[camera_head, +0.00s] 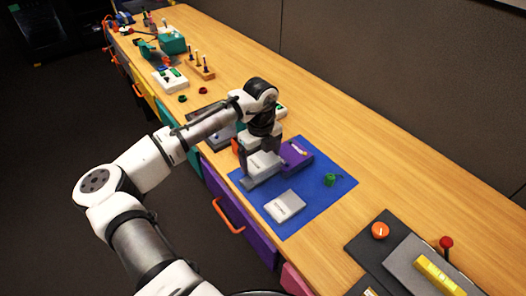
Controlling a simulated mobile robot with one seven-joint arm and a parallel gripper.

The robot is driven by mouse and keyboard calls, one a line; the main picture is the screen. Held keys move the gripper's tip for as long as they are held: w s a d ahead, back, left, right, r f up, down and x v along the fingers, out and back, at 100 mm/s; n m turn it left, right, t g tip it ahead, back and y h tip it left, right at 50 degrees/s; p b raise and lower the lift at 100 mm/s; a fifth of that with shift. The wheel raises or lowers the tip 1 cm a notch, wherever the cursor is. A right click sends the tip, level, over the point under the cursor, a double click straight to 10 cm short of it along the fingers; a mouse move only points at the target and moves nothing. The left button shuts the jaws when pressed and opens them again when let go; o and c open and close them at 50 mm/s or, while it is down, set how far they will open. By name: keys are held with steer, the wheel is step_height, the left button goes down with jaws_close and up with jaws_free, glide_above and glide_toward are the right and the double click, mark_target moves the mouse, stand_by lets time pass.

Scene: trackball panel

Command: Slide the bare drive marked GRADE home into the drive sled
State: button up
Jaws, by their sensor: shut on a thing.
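My gripper (264,146) points down over the back left of the blue mat (309,213). It is shut on a pale grey block (262,164), which looks like a bare drive; the fingers partly hide it. A darker grey edge shows just below this block, and I cannot tell whether it is a sled. A purple block (295,154) with a small yellow mark is close on the right of the gripper; I cannot tell if it touches the held block. A second pale grey drive-like block (285,206) lies flat at the mat's front. Its dark lettering is too small to read.
A small green object (333,180) lies on the mat's right side. Dark panels with an orange knob (380,231) and a red-topped lever (446,243) are at lower right. Bare wood lies between mat and panels. Pegs and boxes stand farther along the bench.

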mark_target(263, 165)
steer(key=shift+w+a+f, duration=0.35)
steer(key=shift+w, duration=0.1)
steer(key=shift+p, duration=0.3)
steer(key=shift+f+b, duration=1.65)
steer(key=shift+f, duration=1.1)
steer(key=shift+f, duration=0.1)
steer(key=shift+w+d+p, duration=0.45)
steer(key=shift+w+d, duration=0.05)
steer(key=shift+d, duration=0.2)
steer(key=o, duration=0.6)
steer(key=shift+r, duration=0.2)
